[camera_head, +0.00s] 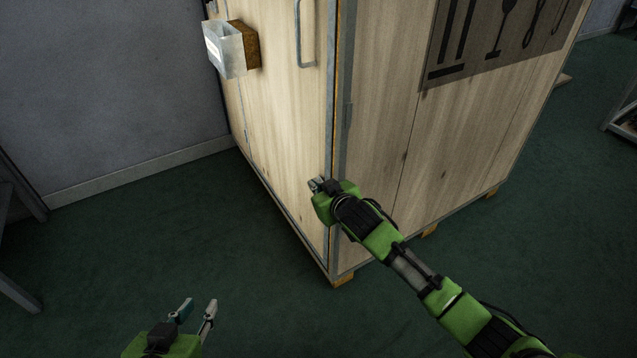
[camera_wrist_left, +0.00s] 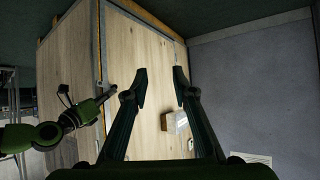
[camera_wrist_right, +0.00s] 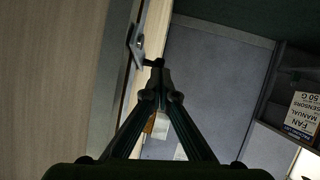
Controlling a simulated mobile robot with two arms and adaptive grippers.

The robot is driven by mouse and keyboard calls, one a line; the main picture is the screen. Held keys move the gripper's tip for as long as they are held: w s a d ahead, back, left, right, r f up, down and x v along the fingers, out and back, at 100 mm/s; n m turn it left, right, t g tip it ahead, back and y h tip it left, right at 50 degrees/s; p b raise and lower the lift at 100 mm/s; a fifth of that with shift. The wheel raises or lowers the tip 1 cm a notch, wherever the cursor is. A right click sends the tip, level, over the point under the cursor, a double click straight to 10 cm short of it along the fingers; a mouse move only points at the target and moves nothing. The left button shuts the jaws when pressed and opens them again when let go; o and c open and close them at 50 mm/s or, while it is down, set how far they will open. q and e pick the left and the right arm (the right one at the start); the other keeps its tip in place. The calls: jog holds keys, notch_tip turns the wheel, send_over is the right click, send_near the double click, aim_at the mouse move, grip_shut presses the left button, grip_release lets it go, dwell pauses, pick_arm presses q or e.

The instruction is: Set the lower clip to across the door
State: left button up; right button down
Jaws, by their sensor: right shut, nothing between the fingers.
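The door (camera_head: 285,120) is the pale wood front of a large crate-like cabinet, with metal edging. A small metal clip (camera_wrist_right: 137,46) sits at the metal edge strip in the right wrist view, and I take it for the lower clip. My right gripper (camera_wrist_right: 157,64) is shut and empty, its tips close beside the clip; whether they touch I cannot tell. In the head view my right gripper (camera_head: 316,185) is at the door's right edge, low down, and the clip is not clearly visible there. My left gripper (camera_head: 195,308) is open and empty, low over the floor.
A grey handle (camera_head: 304,35) stands out from the door above. A clear holder (camera_head: 225,50) on a brown block juts out at the upper left. The green floor (camera_head: 190,240) is clear in front. A shelf (camera_wrist_right: 296,72) with a labelled box (camera_wrist_right: 303,113) shows in the right wrist view.

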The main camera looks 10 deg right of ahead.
pick_arm(q)
jog(key=s+a+f+g+y+p, duration=0.1)
jog(key=s+a+f+g+p, duration=0.1)
jog(key=s, duration=0.5)
jog(key=s+a+f+g+p, duration=0.2)
jog(key=s+f+g, duration=0.1)
jog(key=s+g, duration=0.2)
jog(key=shift+s+a+f+y, duration=0.2)
jog(key=shift+s+y, duration=0.2)
jog(key=shift+s, duration=0.45)
pick_arm(e)
jog(key=shift+w+a+f+g, duration=0.15)
jog(key=shift+w+f+g, duration=0.2)
jog(key=shift+g, duration=0.15)
jog(key=shift+r, duration=0.1)
